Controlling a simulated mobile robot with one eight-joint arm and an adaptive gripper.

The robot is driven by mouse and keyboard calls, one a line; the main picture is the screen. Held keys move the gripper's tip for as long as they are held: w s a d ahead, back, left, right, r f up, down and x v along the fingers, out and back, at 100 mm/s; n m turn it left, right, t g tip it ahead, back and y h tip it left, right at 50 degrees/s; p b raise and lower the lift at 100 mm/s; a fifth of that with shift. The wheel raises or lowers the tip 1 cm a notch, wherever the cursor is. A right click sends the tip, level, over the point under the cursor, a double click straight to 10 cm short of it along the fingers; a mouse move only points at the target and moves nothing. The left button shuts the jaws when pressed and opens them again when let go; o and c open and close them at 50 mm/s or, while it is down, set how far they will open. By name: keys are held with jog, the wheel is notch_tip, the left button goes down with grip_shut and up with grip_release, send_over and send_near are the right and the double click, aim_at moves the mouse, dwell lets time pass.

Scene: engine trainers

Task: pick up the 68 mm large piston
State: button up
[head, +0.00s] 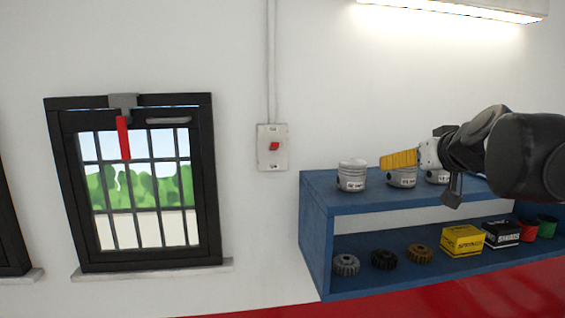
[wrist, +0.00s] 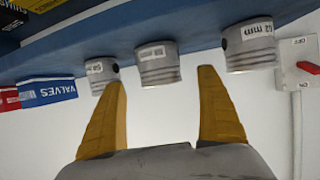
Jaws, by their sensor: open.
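Three light grey pistons stand in a row on top of the blue shelf unit. In the head view they are a left piston (head: 352,175), a middle piston (head: 402,178) and a right piston (head: 437,177) partly hidden by my gripper. The wrist view is upside down and shows the middle piston (wrist: 157,65), one at left (wrist: 101,72) and one at right (wrist: 248,46). The right label seems to read 62 mm; I cannot tell which is 68 mm. My gripper (wrist: 161,80) is open and empty. Its yellow fingers flank the middle piston in the wrist view, apparently short of it.
The blue shelf unit (head: 315,235) holds gears, a yellow box (head: 462,240), a black box (head: 502,234) and red and green items below. A blue valves box (wrist: 47,91) shows in the wrist view. A wall switch (head: 273,147) and window are at left.

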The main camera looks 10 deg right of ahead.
jog(key=p+x, duration=0.1)
jog(key=x, duration=0.4)
jog(key=shift+w+p, duration=0.15)
jog(key=shift+p, duration=0.15)
jog(key=shift+s, duration=0.3)
jog(key=shift+c, duration=1.3)
jog(key=shift+w, duration=0.1)
jog(key=c, duration=1.2)
jog(key=shift+r, duration=0.1)
jog(key=shift+c, duration=0.2)
